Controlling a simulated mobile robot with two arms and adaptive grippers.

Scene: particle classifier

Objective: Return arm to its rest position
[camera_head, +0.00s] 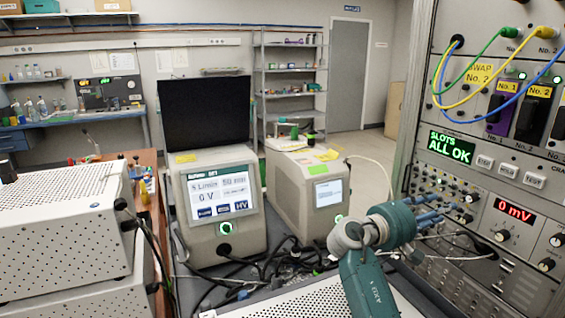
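My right arm rises from the bottom right, with a teal link and a grey and teal wrist. Its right gripper (428,211) is in front of the lower part of the instrument rack (470,228), pointing right. Its blue-grey fingers are small and overlap the rack's knobs and cables. I cannot tell whether they are open or shut, or whether they touch the rack. No held object can be made out. My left arm and gripper are not in view.
The rack fills the right side, with looped cables (470,97) and an "ALL OK" display (451,147). Two grey instruments (190,185) (285,190) stand mid-bench among tangled black cables (280,262). Perforated white boxes (60,215) stand at left. Open floor (365,150) lies behind.

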